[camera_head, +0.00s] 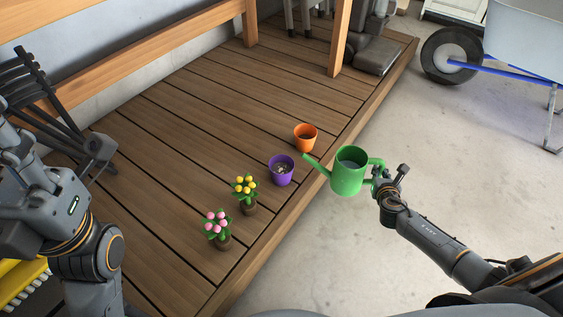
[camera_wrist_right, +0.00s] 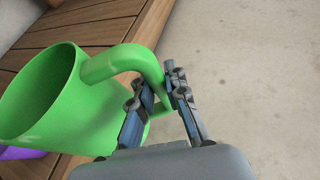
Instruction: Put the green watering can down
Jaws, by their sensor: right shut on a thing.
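I cannot tell the exact gap between the can and the deck (camera_head: 150,130). My left arm is at the left side of the head view; its gripper's fingers do not show clearly.
On the deck stand an orange pot (camera_head: 305,138), a purple pot (camera_head: 281,171), a yellow-flowered plant (camera_head: 247,197) and a pink-flowered plant (camera_head: 219,231), in a row along the edge. Bare planks lie behind them. A wheelbarrow (camera_head: 520,85) stands at the upper right on open concrete floor.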

